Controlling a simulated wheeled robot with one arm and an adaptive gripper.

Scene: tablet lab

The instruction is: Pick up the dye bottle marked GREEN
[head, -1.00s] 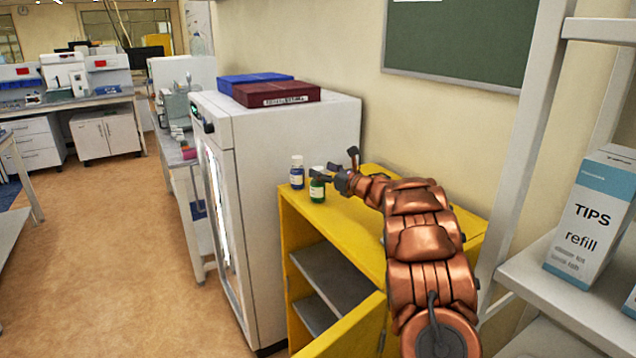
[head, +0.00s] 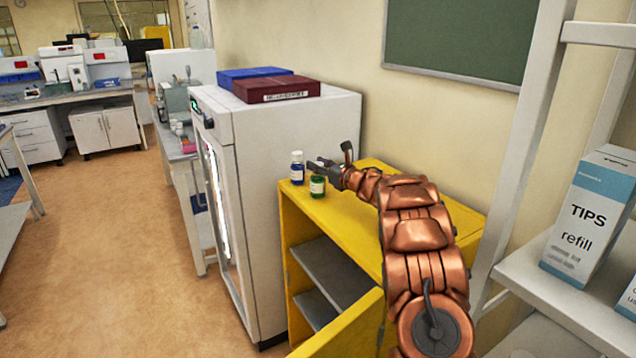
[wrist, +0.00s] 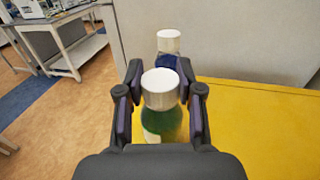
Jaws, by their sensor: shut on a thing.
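The green dye bottle (head: 317,187) with a white cap stands upright near the front corner of the yellow cabinet's top. In the wrist view the green bottle (wrist: 161,122) is between my fingers, with the pads against its cap or neck. My gripper (head: 318,165) is shut on it, reaching in from the right. A blue bottle (head: 297,171) with a white cap stands just behind and to the left. It also shows beyond the green one in the wrist view (wrist: 168,44). The green bottle's label is too small to read.
The yellow cabinet (head: 345,212) has an open door in front. A white appliance (head: 300,120) with blue and dark red boxes on top stands close on the left. A white shelf (head: 540,290) with a TIPS box (head: 588,217) is at right. The cabinet top behind the bottles looks clear.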

